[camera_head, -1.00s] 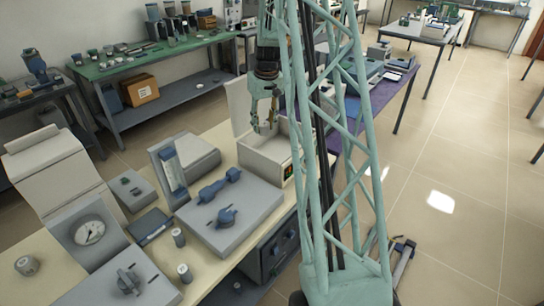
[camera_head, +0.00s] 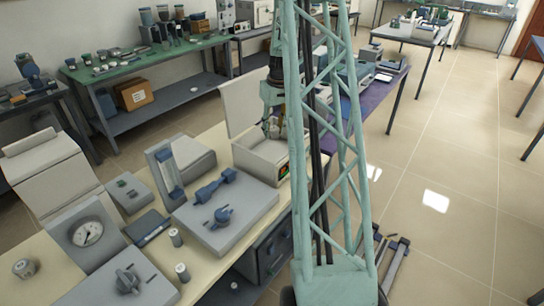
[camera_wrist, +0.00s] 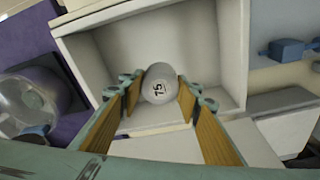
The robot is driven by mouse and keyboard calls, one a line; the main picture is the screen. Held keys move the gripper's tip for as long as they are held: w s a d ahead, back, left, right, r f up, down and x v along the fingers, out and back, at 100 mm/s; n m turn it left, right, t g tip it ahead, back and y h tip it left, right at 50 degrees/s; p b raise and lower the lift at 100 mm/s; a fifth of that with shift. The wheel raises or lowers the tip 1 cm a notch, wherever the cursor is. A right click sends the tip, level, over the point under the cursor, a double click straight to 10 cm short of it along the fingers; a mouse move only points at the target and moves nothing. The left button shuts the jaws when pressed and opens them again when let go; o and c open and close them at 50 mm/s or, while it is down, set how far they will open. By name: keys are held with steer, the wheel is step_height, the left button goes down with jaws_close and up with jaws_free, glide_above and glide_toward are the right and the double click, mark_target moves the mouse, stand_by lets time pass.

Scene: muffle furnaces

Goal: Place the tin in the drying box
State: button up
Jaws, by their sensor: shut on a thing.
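The tin (camera_wrist: 160,84) is a small grey cylinder with a dark "15" on its top, seen in the wrist view. My gripper (camera_wrist: 157,92) is shut on it, one finger on each side. The drying box (camera_wrist: 233,45) is white and open-topped, and the tin is over or inside its cavity; I cannot tell whether it touches the floor. In the head view the drying box (camera_head: 256,160) stands on the cream bench with its lid raised. My gripper (camera_head: 270,125) points down at its opening; the tin is not clear there.
A grey unit with blue knobs (camera_head: 222,215) stands in front of the box. Other small tins (camera_head: 182,272) stand on the bench at the front and left. A gauge unit (camera_head: 87,234) is at the left. A purple-topped bench (camera_head: 375,95) lies behind.

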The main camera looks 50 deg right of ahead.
steer(key=shift+f, duration=0.1)
glide_above(273, 154)
steer(key=shift+s+a+f+b, duration=0.1)
steer(key=shift+f+b, duration=0.1)
steer(key=shift+f, duration=1.3)
steer(key=shift+s+a+f+b, duration=0.1)
steer(key=shift+f+b, duration=0.05)
steer(key=shift+f, duration=1.35)
steer(key=shift+f, duration=1.85)
steer(key=shift+f+b, duration=0.15)
steer(key=shift+b, duration=0.2)
steer(key=o, duration=0.9)
steer(key=shift+r, duration=0.2)
steer(key=shift+s+a+r+p, duration=0.1)
steer(key=shift+s+r+p, duration=0.2)
steer(key=shift+r, duration=1.65)
steer(key=shift+s+a+r+p, duration=0.15)
steer(key=shift+s+r+p, duration=0.1)
steer(key=shift+r, duration=1.7)
steer(key=shift+s+a+r+p, duration=0.1)
steer(key=shift+s+r+p, duration=0.15)
steer(key=shift+r, duration=1.7)
